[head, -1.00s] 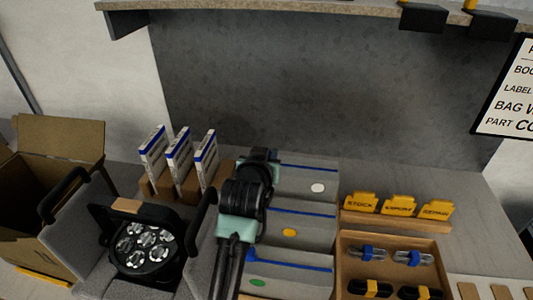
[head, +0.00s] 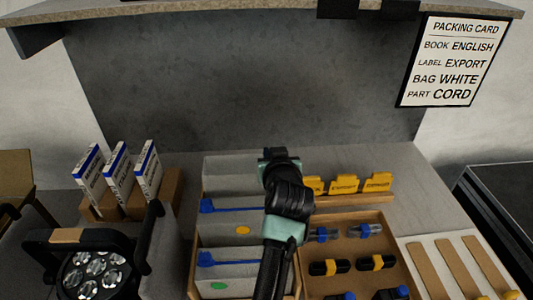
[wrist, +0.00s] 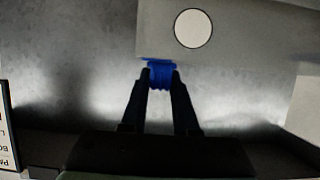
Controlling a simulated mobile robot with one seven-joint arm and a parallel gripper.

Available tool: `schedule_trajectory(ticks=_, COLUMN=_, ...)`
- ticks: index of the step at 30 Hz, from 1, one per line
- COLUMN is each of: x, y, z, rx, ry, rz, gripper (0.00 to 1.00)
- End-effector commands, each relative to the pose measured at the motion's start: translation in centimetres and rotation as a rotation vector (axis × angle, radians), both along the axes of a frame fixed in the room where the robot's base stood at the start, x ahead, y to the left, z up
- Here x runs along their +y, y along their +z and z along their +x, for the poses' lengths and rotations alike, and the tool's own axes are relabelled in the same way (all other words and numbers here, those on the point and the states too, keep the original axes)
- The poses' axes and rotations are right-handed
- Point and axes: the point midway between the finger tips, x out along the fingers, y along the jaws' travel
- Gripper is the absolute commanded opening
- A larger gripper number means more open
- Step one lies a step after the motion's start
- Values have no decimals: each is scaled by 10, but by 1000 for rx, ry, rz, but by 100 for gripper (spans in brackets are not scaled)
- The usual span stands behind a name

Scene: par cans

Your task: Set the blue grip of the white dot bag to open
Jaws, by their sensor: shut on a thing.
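The white dot bag (head: 229,184) is the grey rearmost of several bags standing in a row. Its white dot shows in the wrist view (wrist: 193,28) and is hidden by my arm in the head view. My gripper (wrist: 159,72) is shut on its blue grip (wrist: 160,80). The grip sits at the bag's right end as seen from the head, and no blue strip shows along the visible bag edge to its left. In the head view my gripper (head: 279,155) hides the grip.
The yellow dot bag (head: 221,228) and green dot bag (head: 217,274) stand in front, with blue strips and grips at their left ends. White books (head: 118,167) stand left. Yellow tags (head: 344,184) and a wooden parts tray (head: 389,219) lie right. A packing card (head: 453,62) hangs at back.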

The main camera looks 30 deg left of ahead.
Motion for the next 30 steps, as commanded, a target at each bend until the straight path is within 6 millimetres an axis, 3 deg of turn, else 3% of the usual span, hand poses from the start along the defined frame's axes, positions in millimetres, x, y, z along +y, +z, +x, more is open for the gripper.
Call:
schedule_trajectory(ticks=3, x=0, y=-1, z=0, rx=2, ry=0, rz=-1, gripper=0)
schedule_trajectory(ticks=4, x=0, y=-1, z=0, rx=2, ry=0, rz=-1, gripper=34)
schedule_trajectory(ticks=9, x=1, y=-1, z=0, rx=1, ry=0, rz=-1, gripper=60)
schedule_trajectory(ticks=20, x=-1, y=1, z=-3, rx=0, ry=0, rz=0, gripper=60)
schedule_trajectory(ticks=30, x=-23, y=17, z=-38, rx=-1, ry=-2, rz=0, gripper=60)
